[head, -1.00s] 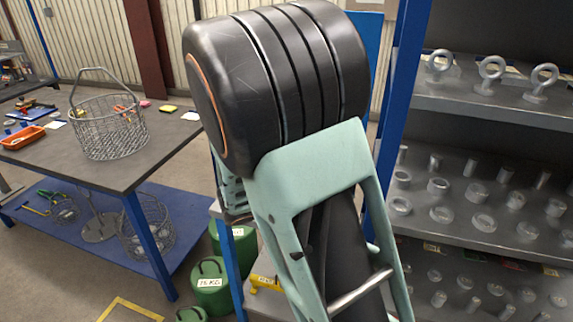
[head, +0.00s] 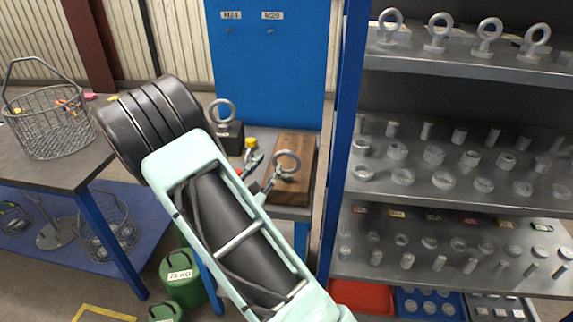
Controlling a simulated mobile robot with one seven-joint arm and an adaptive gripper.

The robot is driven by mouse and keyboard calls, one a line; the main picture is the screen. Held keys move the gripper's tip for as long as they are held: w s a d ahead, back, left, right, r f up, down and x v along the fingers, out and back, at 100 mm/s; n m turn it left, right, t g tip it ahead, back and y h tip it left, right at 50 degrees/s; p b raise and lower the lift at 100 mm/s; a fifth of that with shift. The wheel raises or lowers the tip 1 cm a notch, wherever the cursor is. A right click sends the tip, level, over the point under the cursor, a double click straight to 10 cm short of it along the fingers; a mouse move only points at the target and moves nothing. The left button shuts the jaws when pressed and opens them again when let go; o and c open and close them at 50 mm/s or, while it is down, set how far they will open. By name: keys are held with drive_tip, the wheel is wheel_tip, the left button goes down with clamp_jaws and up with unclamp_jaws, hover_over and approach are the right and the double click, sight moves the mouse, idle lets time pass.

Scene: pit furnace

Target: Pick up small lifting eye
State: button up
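Two lifting eyes show on a bench beyond my arm in the head view. One lifting eye (head: 222,108) stands upright on a dark block (head: 231,137) at the back. Another lifting eye (head: 288,162) is at a wooden block (head: 294,180); its ring shows, with a dark grey part running down to the left, partly covered by my arm. Several more lifting eyes (head: 438,30) stand in a row on the top shelf at right. I cannot tell by size which is the small one. My gripper is not visible; my arm crosses the lower middle.
A blue panel (head: 268,70) labelled M24 and M20 rises behind the bench. A grey shelf rack (head: 462,68) at right holds rings and pins. A wire basket (head: 45,125) stands on the left table. Green weights (head: 182,278) stand on the floor.

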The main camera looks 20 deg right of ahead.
sight(274, 160)
drive_tip(key=x, duration=0.5)
drive_tip(key=shift+s+d+f, duration=0.15)
drive_tip(key=shift+f, duration=0.2)
clamp_jaws()
drive_tip(key=shift+r, duration=0.1)
